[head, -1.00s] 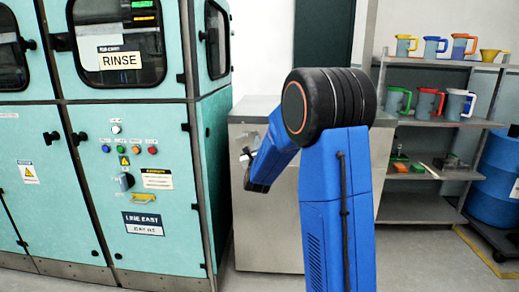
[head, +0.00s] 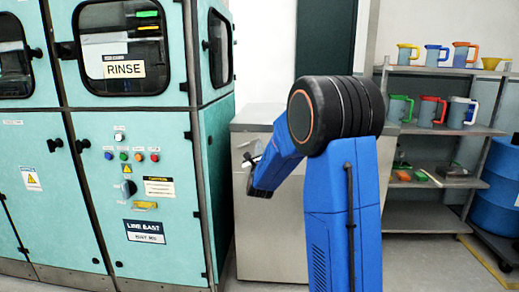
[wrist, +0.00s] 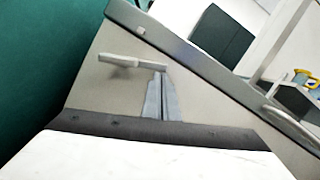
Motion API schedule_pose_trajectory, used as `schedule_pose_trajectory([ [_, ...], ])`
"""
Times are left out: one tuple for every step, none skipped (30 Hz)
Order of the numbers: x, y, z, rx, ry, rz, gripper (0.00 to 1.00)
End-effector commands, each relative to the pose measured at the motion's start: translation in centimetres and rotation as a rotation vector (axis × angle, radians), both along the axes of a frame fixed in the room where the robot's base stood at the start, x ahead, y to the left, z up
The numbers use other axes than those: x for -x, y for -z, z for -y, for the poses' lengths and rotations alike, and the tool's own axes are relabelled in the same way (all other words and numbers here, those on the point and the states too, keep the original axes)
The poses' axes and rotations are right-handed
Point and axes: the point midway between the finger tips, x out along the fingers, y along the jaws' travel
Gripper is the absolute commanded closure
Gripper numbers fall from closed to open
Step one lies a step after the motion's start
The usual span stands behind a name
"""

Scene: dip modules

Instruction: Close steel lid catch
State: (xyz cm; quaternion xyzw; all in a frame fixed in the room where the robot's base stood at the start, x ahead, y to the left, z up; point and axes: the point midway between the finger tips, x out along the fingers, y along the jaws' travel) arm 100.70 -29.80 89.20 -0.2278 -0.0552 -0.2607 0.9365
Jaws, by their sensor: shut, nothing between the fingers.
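The steel cabinet (head: 275,225) stands behind my blue arm in the head view. Its tilted grey face (wrist: 90,85) fills the middle of the wrist view. A pale bar that looks like the lid catch (wrist: 125,62) sticks out across this face, below the dark top edge. My gripper (wrist: 163,82) shows as narrow grey fingers close together, empty, with tips just below the right end of the bar. I cannot tell whether they touch it. In the head view my gripper (head: 252,160) is small, in front of the cabinet's left side; the catch is hard to make out there.
A teal rinse machine (head: 115,180) stands close on the left of the cabinet. A steel shelf (head: 440,131) with several coloured jugs and a blue drum (head: 497,200) stand at the right. A curved grey handle (wrist: 290,125) shows at the right of the wrist view.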

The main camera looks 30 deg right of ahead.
Motion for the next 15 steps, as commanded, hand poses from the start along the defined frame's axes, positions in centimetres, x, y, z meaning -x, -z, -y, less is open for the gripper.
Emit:
schedule_pose_trajectory([
  [0.0,-0.1,0.0,0.01,0.0,-0.005,1.0],
  [0.0,-0.2,0.0,0.017,0.0,-0.01,1.0],
  [0.0,-0.3,0.0,0.029,0.001,-0.018,1.0],
  [0.0,-0.4,0.0,0.037,0.0,-0.024,1.0],
  [0.0,-0.5,0.0,0.049,0.001,-0.032,1.0],
  [0.0,-0.6,0.1,0.065,0.001,-0.043,1.0],
  [0.0,-0.7,0.1,0.079,0.001,-0.053,1.0],
  [0.0,-0.9,0.0,0.096,0.001,-0.063,1.0],
  [0.0,-1.1,0.0,0.12,0.0,-0.08,1.0],
  [0.0,-1.3,0.0,0.139,0.001,-0.092,1.0],
  [0.0,-1.5,0.0,0.161,0.002,-0.105,1.0],
  [0.0,-1.8,-0.1,0.191,0.0,-0.126,1.0],
  [-0.1,-2.0,-0.1,0.215,0.001,-0.143,1.0],
  [-0.1,-2.2,-0.2,0.24,0.0,-0.158,1.0],
  [-0.2,-2.4,-0.2,0.271,0.0,-0.18,1.0],
])
